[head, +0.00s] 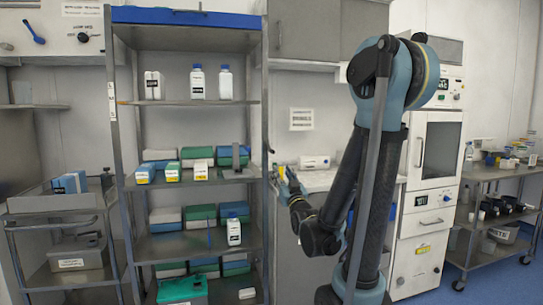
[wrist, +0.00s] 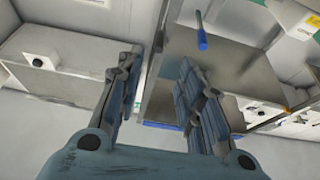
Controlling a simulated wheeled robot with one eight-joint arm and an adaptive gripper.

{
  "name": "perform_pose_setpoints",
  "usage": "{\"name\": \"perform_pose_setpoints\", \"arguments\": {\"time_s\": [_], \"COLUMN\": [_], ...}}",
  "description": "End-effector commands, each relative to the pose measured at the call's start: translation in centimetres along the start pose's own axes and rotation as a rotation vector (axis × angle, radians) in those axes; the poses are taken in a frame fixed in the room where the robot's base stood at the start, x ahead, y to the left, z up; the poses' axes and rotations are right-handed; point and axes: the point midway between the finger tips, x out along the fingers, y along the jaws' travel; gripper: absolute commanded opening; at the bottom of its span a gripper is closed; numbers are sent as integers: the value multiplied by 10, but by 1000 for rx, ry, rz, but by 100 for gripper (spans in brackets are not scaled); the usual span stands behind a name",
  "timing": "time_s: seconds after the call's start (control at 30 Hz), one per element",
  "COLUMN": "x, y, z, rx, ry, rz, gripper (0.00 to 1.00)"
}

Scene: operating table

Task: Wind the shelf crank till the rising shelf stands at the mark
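A tall metal shelf rack (head: 185,105) stands left of my arm in the head view, with several shelves carrying bottles and boxes. I cannot tell which shelf rises. A small white tag (head: 112,101) is on the rack's left post; whether it is the mark is unclear. My gripper (head: 288,182) is beside the rack's right post, partly hidden by my arm. In the wrist view my gripper (wrist: 158,85) is open, its fingers apart with nothing between them. A blue handle (wrist: 202,32) on a thin pin shows beyond the fingertips, apart from them; I cannot be sure it is the crank.
A counter (head: 325,180) lies behind my gripper. A white cabinet with a window (head: 438,150) stands behind my arm. A trolley (head: 500,178) with bottles and bins is at the far right. A low cart (head: 50,215) stands left of the rack.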

Motion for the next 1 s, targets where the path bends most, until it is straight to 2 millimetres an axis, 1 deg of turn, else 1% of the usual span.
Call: {"name": "perform_pose_setpoints", "arguments": {"time_s": [0.7, 0.9, 1.0], "x": [124, 150, 157], "y": [1, 1, 1], "z": [1, 1, 1], "rx": [1, 1, 1], "ry": [-3, -3, -3], "rz": [2, 2, 2], "gripper": [34, 34, 34]}}
